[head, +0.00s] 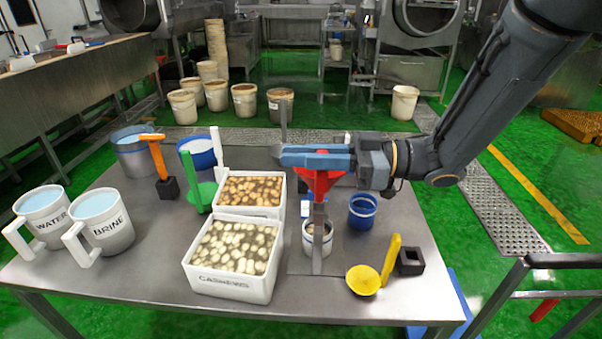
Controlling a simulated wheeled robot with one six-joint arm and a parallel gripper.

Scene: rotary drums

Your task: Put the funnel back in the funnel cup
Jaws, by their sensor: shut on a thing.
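The red funnel (321,181) is at the middle right of the head view, upright, wide part at the top. My gripper (316,157) comes in from the right and is shut on the funnel near its top. I cannot tell whether the funnel's lower end touches anything. A dark blue cup (363,212) stands just right of the white cup. No cup is labelled as the funnel cup, so I cannot tell which one it is.
Left of the funnel stand a crate of cashews (228,287) and another filled crate (281,210). A yellow scoop (363,281) and a black square holder (411,262) are at front right. WATER (46,212) and BRINE (108,223) jugs stand at left. The table's right corner is clear.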

